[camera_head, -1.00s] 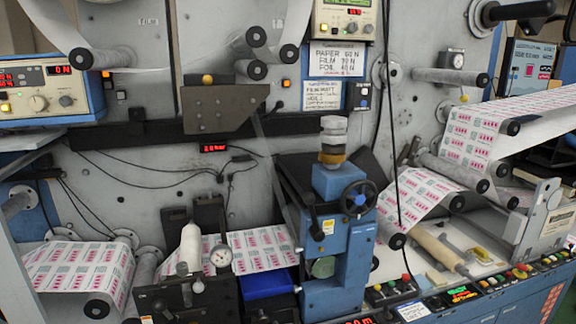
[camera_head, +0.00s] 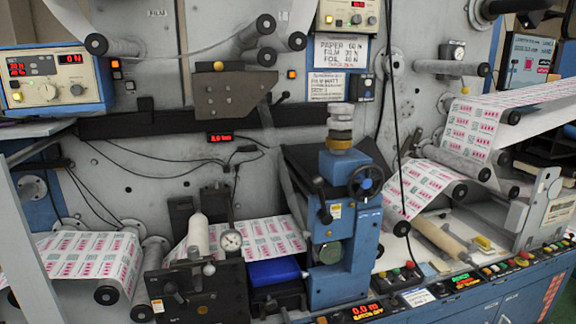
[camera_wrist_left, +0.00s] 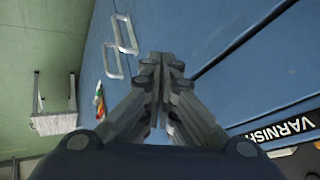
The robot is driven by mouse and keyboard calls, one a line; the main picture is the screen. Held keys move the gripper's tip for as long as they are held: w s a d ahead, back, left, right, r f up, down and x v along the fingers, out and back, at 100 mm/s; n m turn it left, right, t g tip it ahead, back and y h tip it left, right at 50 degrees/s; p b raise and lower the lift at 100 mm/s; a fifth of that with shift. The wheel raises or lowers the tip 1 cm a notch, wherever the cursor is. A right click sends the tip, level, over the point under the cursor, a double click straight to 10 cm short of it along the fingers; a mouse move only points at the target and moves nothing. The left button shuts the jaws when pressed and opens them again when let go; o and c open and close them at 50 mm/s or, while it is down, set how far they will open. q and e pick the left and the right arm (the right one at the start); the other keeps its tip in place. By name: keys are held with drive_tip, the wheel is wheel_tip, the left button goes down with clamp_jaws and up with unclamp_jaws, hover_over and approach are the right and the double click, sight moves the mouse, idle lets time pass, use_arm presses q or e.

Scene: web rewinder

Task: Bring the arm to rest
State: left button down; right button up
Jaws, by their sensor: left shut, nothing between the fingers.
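My left gripper (camera_wrist_left: 162,62) shows in the left wrist view with its fingers together and nothing between them. It is in front of a blue panel (camera_wrist_left: 215,60) with two metal handles (camera_wrist_left: 120,48). I cannot tell how far the fingers are from the panel. Neither arm and neither gripper shows in the head view.
The head view shows the web rewinder with a printed web (camera_head: 82,258), a blue slitting unit with a handwheel (camera_head: 366,182), a dial gauge (camera_head: 231,240) and a row of buttons (camera_head: 520,262). The wrist view shows green floor (camera_wrist_left: 40,40) and a VARNISH label (camera_wrist_left: 290,126).

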use_arm(q)
drive_tip(key=s+a+f+n+g+y+b, duration=0.1)
drive_tip(key=s+f+n+g+b, duration=0.15)
drive_tip(key=s+f, duration=1.15)
drive_tip(key=s+a+f+n+g+y+b, duration=0.2)
drive_tip(key=s+f+n, duration=0.2)
drive_tip(key=s+f, duration=1)
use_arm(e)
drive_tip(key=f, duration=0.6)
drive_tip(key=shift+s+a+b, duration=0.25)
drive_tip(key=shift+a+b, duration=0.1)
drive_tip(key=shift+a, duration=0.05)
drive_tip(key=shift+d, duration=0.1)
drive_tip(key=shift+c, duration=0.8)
use_arm(q)
drive_tip(key=s+d+f+g, duration=0.1)
drive_tip(key=s+f, duration=0.1)
drive_tip(key=s, duration=0.7)
drive_tip(key=s+d+f+n, duration=0.1)
drive_tip(key=s, duration=0.8)
drive_tip(key=shift+d+f+g, duration=0.35)
drive_tip(key=shift+d, duration=0.05)
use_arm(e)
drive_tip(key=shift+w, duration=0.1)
